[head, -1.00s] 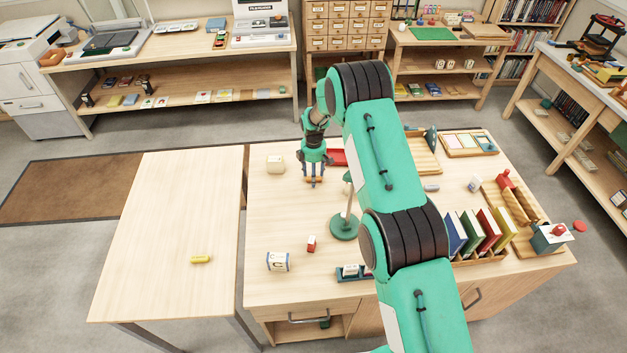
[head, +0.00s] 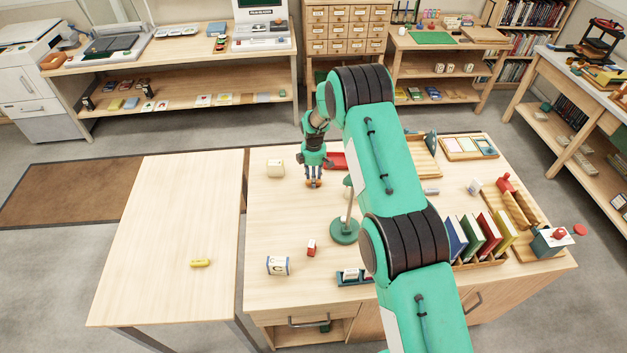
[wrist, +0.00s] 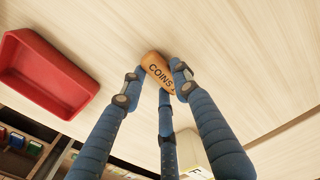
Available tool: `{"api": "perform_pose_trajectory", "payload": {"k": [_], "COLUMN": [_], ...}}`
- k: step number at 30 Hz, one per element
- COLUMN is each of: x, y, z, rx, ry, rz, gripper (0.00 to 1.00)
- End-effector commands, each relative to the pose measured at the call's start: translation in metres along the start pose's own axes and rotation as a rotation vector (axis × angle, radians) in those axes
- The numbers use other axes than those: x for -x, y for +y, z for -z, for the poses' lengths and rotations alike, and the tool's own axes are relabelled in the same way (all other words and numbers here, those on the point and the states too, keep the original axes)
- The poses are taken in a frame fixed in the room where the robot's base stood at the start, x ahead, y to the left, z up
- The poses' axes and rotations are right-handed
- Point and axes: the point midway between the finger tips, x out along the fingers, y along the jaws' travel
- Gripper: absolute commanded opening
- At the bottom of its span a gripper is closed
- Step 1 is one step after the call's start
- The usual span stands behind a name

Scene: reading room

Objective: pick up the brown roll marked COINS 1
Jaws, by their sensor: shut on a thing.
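The brown roll (wrist: 156,68) shows in the wrist view with dark lettering that reads COINS; any number after it is hidden by a finger. I cannot tell whether the roll touches the tabletop.
A red tray (head: 337,161) lies just right of my gripper; it also shows in the wrist view (wrist: 45,75). A cream block (head: 275,168) stands to the left. A green lamp (head: 344,231) stands nearer. The left table (head: 170,220) is mostly clear, with a yellow roll (head: 200,263).

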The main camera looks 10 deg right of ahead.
Motion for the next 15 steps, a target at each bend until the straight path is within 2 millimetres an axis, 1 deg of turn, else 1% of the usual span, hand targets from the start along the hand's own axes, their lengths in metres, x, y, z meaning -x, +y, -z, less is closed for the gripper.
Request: {"api": "perform_pose_trajectory", "payload": {"k": [5,11,15], "x": [0.011,0.035,0.035], "y": [0.001,0.001,-0.018], "z": [0.0,0.0,-0.004], "rx": [0.0,0.0,0.0], "ry": [0.0,0.001,0.0], "rz": [-0.002,-0.003,0.001], "gripper": [0.0,0.0,0.0]}}
